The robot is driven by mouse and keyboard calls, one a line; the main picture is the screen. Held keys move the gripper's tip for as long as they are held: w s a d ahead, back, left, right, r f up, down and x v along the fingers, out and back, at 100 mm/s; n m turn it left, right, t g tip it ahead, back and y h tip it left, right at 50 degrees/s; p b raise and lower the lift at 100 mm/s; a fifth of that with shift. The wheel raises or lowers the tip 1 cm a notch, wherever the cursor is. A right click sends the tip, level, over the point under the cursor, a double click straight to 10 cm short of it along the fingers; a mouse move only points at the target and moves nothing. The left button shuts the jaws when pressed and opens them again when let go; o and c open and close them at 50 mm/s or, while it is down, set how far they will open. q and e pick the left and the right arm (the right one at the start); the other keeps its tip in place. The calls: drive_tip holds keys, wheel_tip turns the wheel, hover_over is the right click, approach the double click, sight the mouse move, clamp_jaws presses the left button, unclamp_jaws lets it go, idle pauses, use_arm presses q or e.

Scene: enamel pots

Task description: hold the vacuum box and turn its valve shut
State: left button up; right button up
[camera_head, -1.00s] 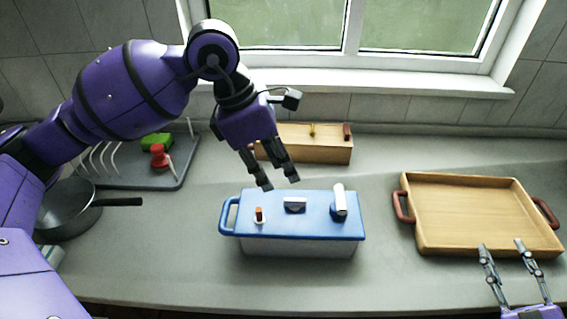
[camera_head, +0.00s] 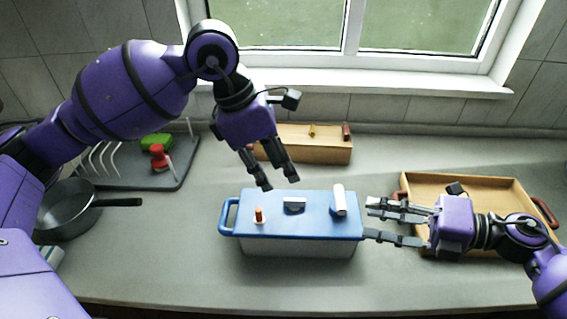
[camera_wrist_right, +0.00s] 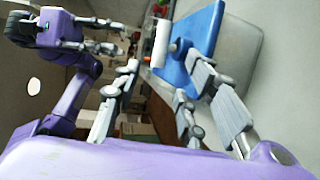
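The vacuum box (camera_head: 300,246) stands on the counter, with a blue lid (camera_head: 268,208) and a pale body. I cannot tell for certain which is the valve. My left gripper (camera_head: 279,182) is open and empty above the box's back edge. My right gripper (camera_head: 371,218) is open just right of the box, fingers pointing at the white cylinder. In the right wrist view the white cylinder (camera_wrist_right: 160,45) shows between its fingers.
A wooden tray (camera_head: 480,182) with red handles lies at the right, partly behind my right arm. A wooden box (camera_head: 320,150) stands behind. A dish rack (camera_head: 120,175) and a pan (camera_head: 68,212) are at the left. The front counter is clear.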

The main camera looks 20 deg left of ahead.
sight(345, 222)
drive_tip(key=x, duration=0.6)
drive_tip(key=shift+a, duration=0.25)
clamp_jaws()
